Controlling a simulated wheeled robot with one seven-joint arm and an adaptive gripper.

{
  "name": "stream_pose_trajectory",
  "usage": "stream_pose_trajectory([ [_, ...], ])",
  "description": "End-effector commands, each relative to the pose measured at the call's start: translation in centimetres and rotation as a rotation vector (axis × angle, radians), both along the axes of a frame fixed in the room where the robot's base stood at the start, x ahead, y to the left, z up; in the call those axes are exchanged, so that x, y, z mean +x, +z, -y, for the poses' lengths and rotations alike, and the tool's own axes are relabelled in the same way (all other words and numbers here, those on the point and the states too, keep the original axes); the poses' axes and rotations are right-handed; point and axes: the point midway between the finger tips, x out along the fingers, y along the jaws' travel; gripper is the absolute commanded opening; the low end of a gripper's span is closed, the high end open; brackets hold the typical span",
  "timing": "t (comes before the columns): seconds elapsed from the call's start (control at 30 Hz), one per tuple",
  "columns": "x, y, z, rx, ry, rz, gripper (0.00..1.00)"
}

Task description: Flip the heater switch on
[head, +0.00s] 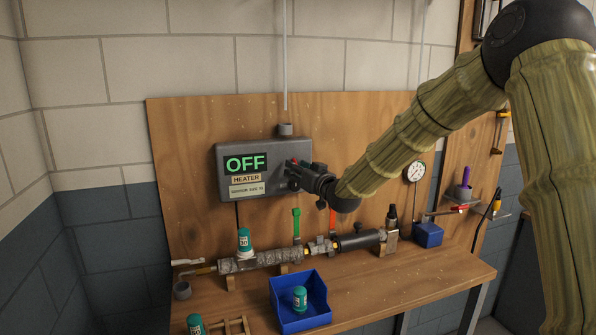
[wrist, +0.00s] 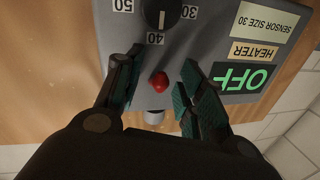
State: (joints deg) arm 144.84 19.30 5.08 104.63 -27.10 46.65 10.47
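The grey heater box (head: 225,168) is mounted on the wooden backboard, with a green "OFF" display (head: 246,164) and a "HEATER" label. In the wrist view the box (wrist: 206,38) appears upside down. A red-tipped switch (wrist: 159,82) sticks out from it, below a black dial (wrist: 163,12). My gripper (wrist: 162,70) is open, with one finger on each side of the red tip and a visible gap on both sides. In the head view my gripper (head: 297,175) is at the right side of the box and hides part of it.
Below the box, a pipe assembly (head: 262,261) with a green-handled valve (head: 296,222) runs along the bench (head: 400,284). A blue bin (head: 310,318) holds a teal-capped bottle (head: 300,298). A round gauge (head: 414,171) is on the backboard at right.

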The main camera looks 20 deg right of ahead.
Motion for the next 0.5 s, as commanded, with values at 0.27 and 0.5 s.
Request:
stream_pose_trajectory([
  [0.27,-0.03,-0.04,0.02,0.000,0.000,0.000,0.08],
  [0.5,-0.05,0.02,0.08,0.000,-0.001,-0.001,0.00],
])
